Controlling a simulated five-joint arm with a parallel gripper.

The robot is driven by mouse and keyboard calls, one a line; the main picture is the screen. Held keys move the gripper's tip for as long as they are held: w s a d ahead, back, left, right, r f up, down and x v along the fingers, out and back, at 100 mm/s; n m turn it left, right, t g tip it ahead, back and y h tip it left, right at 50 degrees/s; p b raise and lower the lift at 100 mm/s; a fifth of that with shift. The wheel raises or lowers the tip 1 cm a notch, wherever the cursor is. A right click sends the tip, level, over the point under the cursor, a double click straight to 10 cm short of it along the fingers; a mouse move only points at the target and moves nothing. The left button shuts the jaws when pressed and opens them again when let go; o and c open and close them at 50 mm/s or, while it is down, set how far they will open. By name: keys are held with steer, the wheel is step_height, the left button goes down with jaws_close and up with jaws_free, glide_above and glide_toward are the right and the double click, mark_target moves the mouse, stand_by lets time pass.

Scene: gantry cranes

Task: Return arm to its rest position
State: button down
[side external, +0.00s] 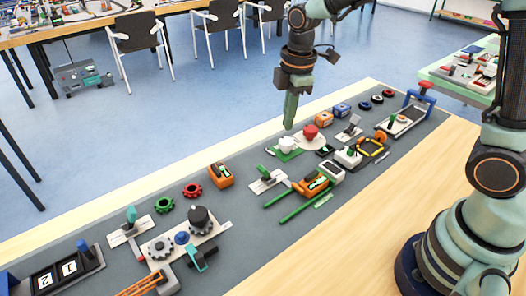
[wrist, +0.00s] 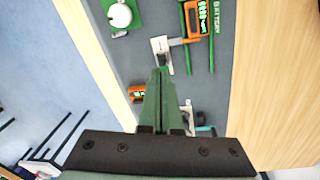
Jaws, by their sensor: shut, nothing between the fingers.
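My gripper (side external: 290,110) hangs from my arm with its green fingers pointing down. It is above the far edge of the grey mat (side external: 241,253), near the white knob on a green plate (side external: 285,146) and the red knob on a white plate (side external: 310,133). In the wrist view the two green fingers (wrist: 161,72) meet at their tips, with nothing between them. The white knob (wrist: 119,16) lies up and to the left of the fingertips there. A white lever plate (wrist: 162,54) shows just past the tips.
The grey mat runs diagonally along the wooden table (side external: 300,273). Chairs (side external: 137,40) and another table stand behind.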

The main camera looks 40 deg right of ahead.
steer(key=s+d+r+m+t, duration=0.4)
steer(key=s+r+m, duration=0.4)
steer(key=s+m, duration=0.4)
steer(key=shift+d+r+m, duration=0.15)
steer(key=shift+d+m, duration=0.5)
steer(key=shift+m, duration=0.55)
